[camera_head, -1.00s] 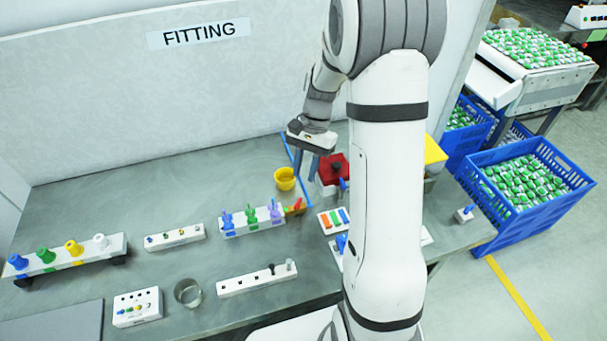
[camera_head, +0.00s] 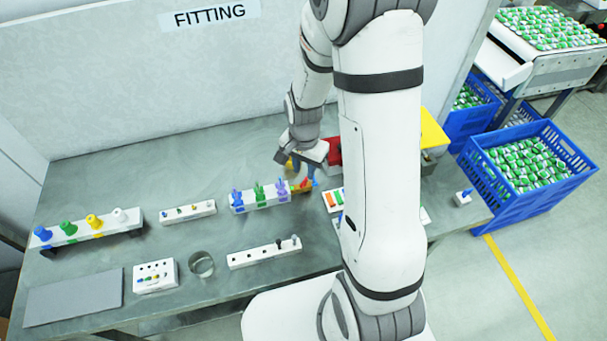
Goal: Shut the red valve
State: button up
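A small red and orange piece (camera_head: 301,186), which may be the red valve, sits at the right end of a white block (camera_head: 262,206). The block carries blue, green and purple valve-like pieces. The red piece is small and partly blurred, so its handle position cannot be read. My gripper (camera_head: 303,176) points down just above and behind this end of the block. Its fingertips are small and crowded by things around them. I cannot tell whether they touch anything or how wide they are.
A yellow cup (camera_head: 288,164) is mostly hidden behind my gripper. A red box (camera_head: 334,154) stands close to its right. The bench is clear at back left.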

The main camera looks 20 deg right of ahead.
aim_at(304, 181)
jog(key=shift+f, duration=2.2)
jog(key=shift+c, duration=0.5)
grip_shut()
